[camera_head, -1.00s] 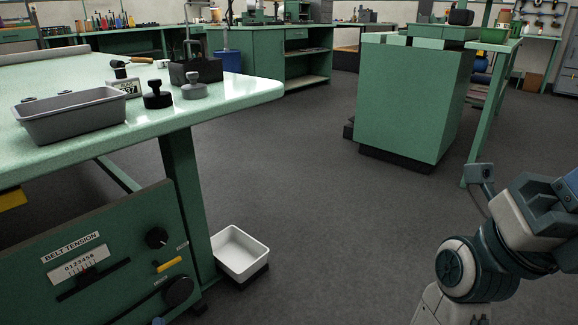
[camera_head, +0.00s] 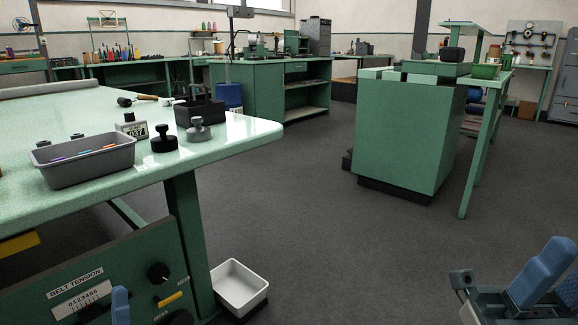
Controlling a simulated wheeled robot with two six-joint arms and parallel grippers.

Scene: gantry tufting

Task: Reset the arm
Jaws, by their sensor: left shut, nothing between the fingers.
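My left gripper (camera_head: 120,306) shows only as a blue tip at the bottom edge, in front of the belt tension panel (camera_head: 85,292). It is shut with nothing in it, and the rest of it is out of frame. My right arm (camera_head: 530,290) comes in at the lower right corner, with blue and dark grey parts over the floor. It is cut off by the frame, and I cannot tell the state of its jaws.
A green table (camera_head: 235,133) at left bears a grey tray (camera_head: 84,171) with coloured strips, black and grey knobbed weights and a black caddy (camera_head: 199,106). A white bin (camera_head: 239,285) stands by its leg. A green cabinet (camera_head: 403,135) stands right; floor between is clear.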

